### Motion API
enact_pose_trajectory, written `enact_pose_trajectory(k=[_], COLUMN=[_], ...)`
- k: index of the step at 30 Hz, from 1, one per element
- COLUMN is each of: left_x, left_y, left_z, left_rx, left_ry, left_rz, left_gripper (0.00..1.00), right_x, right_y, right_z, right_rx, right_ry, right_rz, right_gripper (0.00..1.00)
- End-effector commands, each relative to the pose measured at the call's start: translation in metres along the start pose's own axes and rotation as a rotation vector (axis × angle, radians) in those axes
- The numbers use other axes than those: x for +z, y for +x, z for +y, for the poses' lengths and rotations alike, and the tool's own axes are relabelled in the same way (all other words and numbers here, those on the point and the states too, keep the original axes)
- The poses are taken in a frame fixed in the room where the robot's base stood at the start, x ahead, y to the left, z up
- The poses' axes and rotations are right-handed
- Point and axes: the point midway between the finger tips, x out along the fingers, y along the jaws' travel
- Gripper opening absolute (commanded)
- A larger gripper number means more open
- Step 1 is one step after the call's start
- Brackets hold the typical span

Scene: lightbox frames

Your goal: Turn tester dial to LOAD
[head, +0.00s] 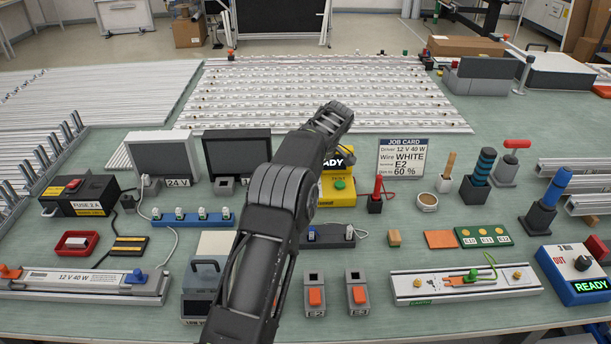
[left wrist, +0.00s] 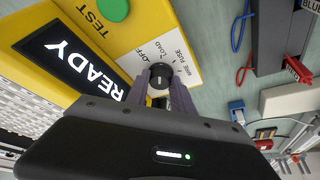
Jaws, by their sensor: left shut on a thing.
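The yellow tester (head: 340,187) stands mid-table, partly hidden behind my left arm in the head view. Its face shows READY, a green TEST button (left wrist: 112,9) and a white dial plate (left wrist: 172,42) marked OFF, LOAD, FUSE and WIRE in the left wrist view. The black dial (left wrist: 160,74) has a pale line pointing roughly up in that view; I cannot tell exactly which label it meets. My left gripper (left wrist: 160,84) is shut on the dial, one finger on each side. My right gripper is not in view.
A job card (head: 402,158) stands right of the tester. A dark monitor (head: 236,152) stands at left. Two orange-button switches (head: 315,297) lie in front.

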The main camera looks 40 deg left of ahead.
Motion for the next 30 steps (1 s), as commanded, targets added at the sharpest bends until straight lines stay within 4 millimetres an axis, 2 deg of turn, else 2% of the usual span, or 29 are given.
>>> enact_pose_trajectory(k=[13,14,15,22,30], left_x=[-0.0006,-0.0006,-0.0006,-0.0004,-0.0002], left_y=[-0.0008,-0.0008,-0.0008,-0.0003,-0.0012], left_z=[0.0009,0.0009,0.0008,0.0005,0.0005], left_rx=[-0.004,-0.004,-0.004,-0.005,-0.005], left_ry=[-0.018,-0.018,-0.018,-0.017,-0.016], left_rz=[0.000,0.000,0.000,0.000,0.000], left_gripper=[0.00,0.29,0.33,0.50,0.50], right_x=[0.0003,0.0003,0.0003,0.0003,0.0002], right_y=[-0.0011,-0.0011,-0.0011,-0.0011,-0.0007], right_z=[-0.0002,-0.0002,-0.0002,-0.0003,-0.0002], right_rx=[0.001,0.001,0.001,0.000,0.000], right_ry=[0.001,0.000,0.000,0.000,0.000], right_rz=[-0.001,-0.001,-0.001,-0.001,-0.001], right_gripper=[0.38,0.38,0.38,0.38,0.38])
